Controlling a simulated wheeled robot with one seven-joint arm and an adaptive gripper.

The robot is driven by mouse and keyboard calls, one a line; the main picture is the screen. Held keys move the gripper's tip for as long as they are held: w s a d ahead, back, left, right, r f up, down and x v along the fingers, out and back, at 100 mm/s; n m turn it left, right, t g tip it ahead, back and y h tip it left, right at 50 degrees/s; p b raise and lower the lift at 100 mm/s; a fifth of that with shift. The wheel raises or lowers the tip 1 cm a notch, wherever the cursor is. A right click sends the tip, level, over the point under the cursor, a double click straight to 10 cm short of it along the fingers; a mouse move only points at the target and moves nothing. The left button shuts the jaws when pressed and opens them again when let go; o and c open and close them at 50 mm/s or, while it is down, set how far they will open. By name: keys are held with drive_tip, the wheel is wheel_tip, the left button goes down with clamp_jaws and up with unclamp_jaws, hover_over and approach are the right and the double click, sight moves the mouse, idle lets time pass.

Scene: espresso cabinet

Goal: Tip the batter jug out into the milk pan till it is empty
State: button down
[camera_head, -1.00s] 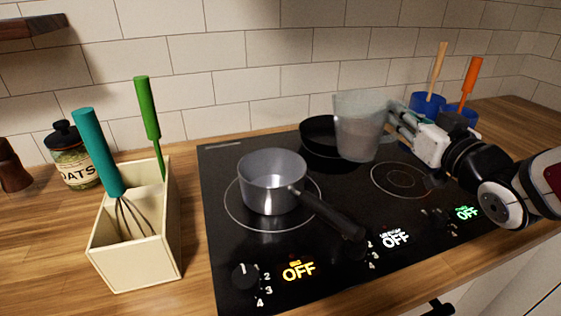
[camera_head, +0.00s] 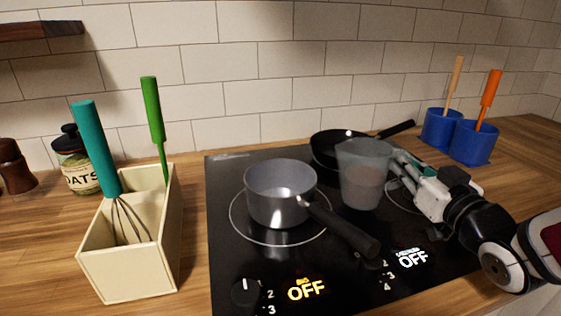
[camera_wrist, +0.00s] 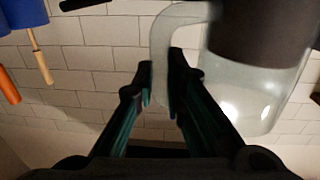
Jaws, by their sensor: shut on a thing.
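The batter jug (camera_head: 364,178) is translucent, with greyish-brown contents in its lower part. It is upright, to the right of the milk pan. My gripper (camera_head: 402,163) is shut on the jug's handle from the right; the wrist view shows both fingers (camera_wrist: 163,92) around the handle of the jug (camera_wrist: 262,90). Whether the jug's base touches the hob is hard to tell. The milk pan (camera_head: 281,194) is a grey saucepan on the front left ring, and its visible inside looks empty. Its dark handle points to the lower right.
A black frying pan (camera_head: 331,148) stands behind the jug. A cream utensil box (camera_head: 133,262) with a whisk and a green-handled tool is left of the hob (camera_head: 228,275). Blue pots (camera_head: 474,143) stand at the back right. An oats jar (camera_head: 76,162) is at the far left.

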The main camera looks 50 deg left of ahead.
drive_tip(key=s+a+r+n+h+p, duration=0.1)
drive_tip(key=s+a+r+n+p, duration=0.2)
drive_tip(key=r+p, duration=0.3)
drive_tip(key=s+a+r+n+h+p, duration=0.1)
drive_tip(key=s+a+r+n+p, duration=0.2)
drive_tip(key=r+n+p, duration=0.3)
drive_tip(key=shift+s+a+p, duration=0.15)
drive_tip(key=shift+s+p, duration=0.35)
drive_tip(key=shift+p, duration=1.95)
drive_tip(key=shift+s+a+r+n+p, duration=0.2)
drive_tip(key=shift+s+r+n+p, duration=0.1)
drive_tip(key=shift+r+p, duration=0.3)
drive_tip(key=shift+s+a+r+n+t+h+p, duration=0.4)
drive_tip(key=shift+s+a+r+n+p, duration=0.65)
drive_tip(key=shift+p, duration=1.35)
